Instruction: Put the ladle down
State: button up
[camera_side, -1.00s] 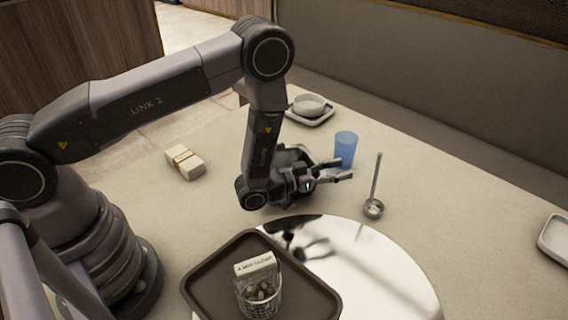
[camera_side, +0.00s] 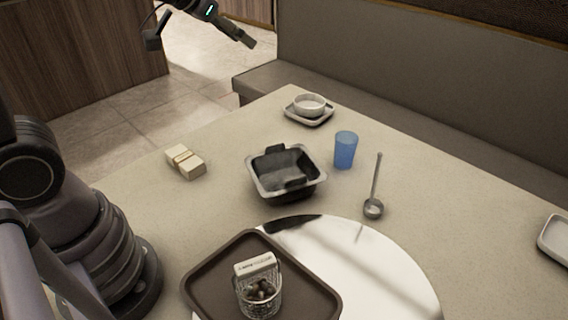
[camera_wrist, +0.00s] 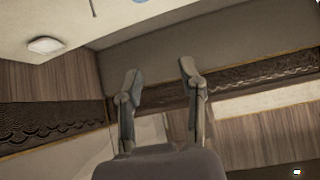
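The ladle (camera_side: 373,207) is on the table in the side view, to the right of the blue cup. Its bowl is low and its thin handle points up and away in the picture; I cannot tell what bears the handle. My gripper (camera_wrist: 158,72) is open and empty in the wrist view, with clear space between its two fingers. In the side view, part of my gripper shows at the top left, raised high and far from the ladle.
A dark sauce well (camera_side: 258,187) stands mid-table, with a blue cup (camera_side: 346,150) to its right. A white bowl (camera_side: 310,103) sits at the back. A wrapped block (camera_side: 186,162) lies left.

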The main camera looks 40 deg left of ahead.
jog(key=s+a+r+g, duration=0.1)
jog(key=s+g, duration=0.1)
jog(key=s, duration=0.8)
jog(key=s+a+n+g+y, duration=0.1)
jog(key=s+a, duration=0.1)
jog(key=s, duration=0.8)
jog(key=shift+s+a+r+g, duration=0.25)
jog(key=shift+r+g, duration=0.15)
